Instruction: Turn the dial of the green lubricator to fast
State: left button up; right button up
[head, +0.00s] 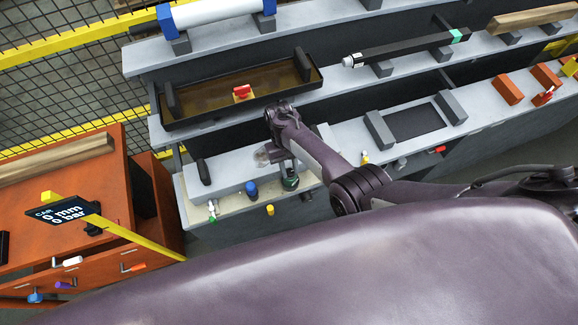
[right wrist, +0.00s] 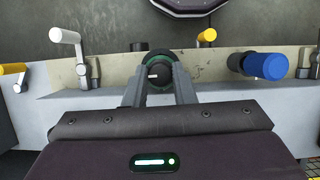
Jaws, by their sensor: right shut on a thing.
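The green lubricator (head: 291,184) stands on the pale front strip of the lowest shelf in the head view, partly covered by my right gripper (head: 287,170). In the right wrist view, its dark round dial with a green rim (right wrist: 149,58) shows between my fingers. A short white mark on the dial lies about level, left of centre. My right gripper (right wrist: 160,74) is shut on the dial, one finger on each side. Any scale lettering is too small to read. My left gripper is not in view.
A blue knob (head: 251,188) stands close left of the lubricator, with a yellow knob (head: 270,210) in front. In the right wrist view, a white lever (right wrist: 66,38) stands to the left. A brown tray (head: 222,92) lies on the shelf behind. An orange bench (head: 150,200) is at left.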

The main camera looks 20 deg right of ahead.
dwell(0.3)
jog(key=o, duration=1)
jog(key=shift+r, duration=0.1)
jog(key=p+v, duration=0.4)
jog(key=v, duration=0.3)
jog(key=shift+w+r, duration=0.2)
jog(key=shift+r, duration=0.1)
